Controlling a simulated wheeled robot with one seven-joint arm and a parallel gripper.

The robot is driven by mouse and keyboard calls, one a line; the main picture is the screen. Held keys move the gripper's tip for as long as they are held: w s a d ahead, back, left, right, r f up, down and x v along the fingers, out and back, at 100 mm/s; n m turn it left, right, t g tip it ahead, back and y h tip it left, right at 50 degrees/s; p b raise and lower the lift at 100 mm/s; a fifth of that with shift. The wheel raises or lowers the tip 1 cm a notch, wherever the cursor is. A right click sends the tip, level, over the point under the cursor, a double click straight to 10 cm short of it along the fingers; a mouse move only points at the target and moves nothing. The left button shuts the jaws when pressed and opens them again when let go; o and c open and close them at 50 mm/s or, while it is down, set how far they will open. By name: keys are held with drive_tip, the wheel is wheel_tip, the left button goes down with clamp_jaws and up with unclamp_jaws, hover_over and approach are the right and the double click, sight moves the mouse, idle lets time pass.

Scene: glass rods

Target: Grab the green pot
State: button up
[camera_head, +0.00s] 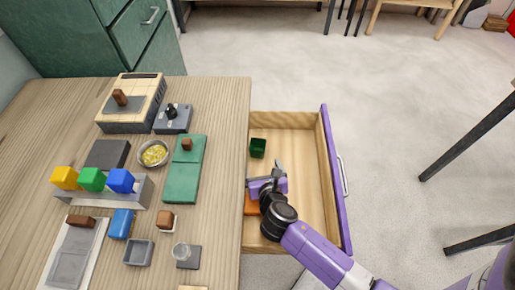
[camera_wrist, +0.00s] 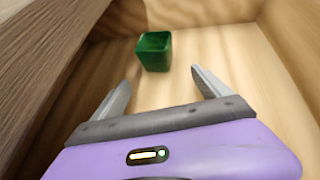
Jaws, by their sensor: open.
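The green pot (camera_head: 258,148) is a small dark green square cup. It stands in the open wooden drawer, near the drawer's far left corner. In the wrist view the green pot (camera_wrist: 154,51) is upright, beyond the fingertips and roughly centred between them. My gripper (camera_head: 278,168) is inside the drawer, nearer to me than the pot and a little to its right. In the wrist view my gripper (camera_wrist: 160,80) has its two grey fingers spread wide with nothing between them.
The drawer (camera_head: 305,190) has a purple front (camera_head: 334,180) on the right. An orange item (camera_head: 251,205) lies in it, partly behind my gripper.

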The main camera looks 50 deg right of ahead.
sight(256, 143)
drive_tip(key=w+d, duration=0.4)
drive_tip(key=shift+w, duration=0.3)
drive_tip(key=x, duration=0.2)
drive_tip(key=r+x, duration=0.1)
drive_tip(key=x, duration=0.2)
drive_tip(key=shift+w+d, duration=0.15)
drive_tip(key=shift+w, duration=0.05)
drive_tip(key=c, duration=1.8)
